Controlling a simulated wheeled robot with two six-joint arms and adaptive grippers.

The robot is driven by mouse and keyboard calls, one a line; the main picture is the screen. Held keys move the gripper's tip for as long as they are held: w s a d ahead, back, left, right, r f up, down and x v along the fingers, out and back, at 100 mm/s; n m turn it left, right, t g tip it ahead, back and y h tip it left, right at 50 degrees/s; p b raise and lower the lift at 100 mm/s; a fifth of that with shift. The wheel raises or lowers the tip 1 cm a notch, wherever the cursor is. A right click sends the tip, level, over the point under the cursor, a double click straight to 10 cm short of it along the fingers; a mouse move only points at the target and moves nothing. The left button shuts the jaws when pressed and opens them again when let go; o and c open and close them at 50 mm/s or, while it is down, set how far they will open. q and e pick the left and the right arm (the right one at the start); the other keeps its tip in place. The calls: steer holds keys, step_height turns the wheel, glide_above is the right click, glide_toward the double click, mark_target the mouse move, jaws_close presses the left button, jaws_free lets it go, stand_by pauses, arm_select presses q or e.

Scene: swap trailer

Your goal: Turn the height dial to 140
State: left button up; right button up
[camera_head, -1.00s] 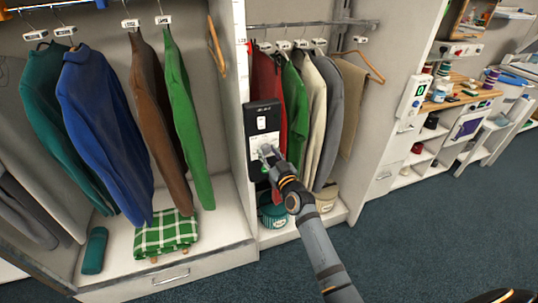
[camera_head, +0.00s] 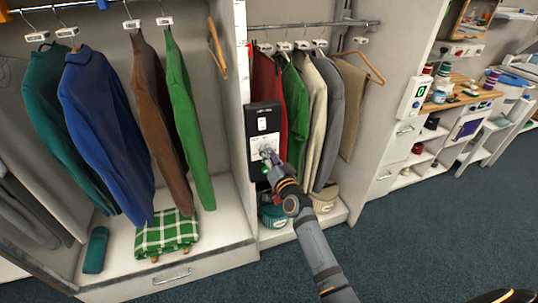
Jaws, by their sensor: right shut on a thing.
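A black control panel (camera_head: 262,119) with a white face is fixed to the front of the upright divider between the two wardrobe bays. My right gripper (camera_head: 268,155) is at the lower part of the panel, shut on the height dial, which it mostly hides. The dial's numbers are too small to read from here. A small green light shows at the panel's lower edge, beside the gripper. My left gripper is not in view.
Garments hang in both bays, with a red one (camera_head: 266,95) close to the panel's right. A folded green checked cloth (camera_head: 166,234) lies on the left bay's floor. A round tub (camera_head: 273,214) stands below the panel. The carpet in front is clear.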

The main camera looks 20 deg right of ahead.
steer(key=shift+r, duration=0.1)
stand_by(0.4)
steer(key=o, duration=1.2)
steer(key=shift+c, duration=0.2)
steer(key=s, duration=1.2)
steer(key=shift+d+f, duration=0.4)
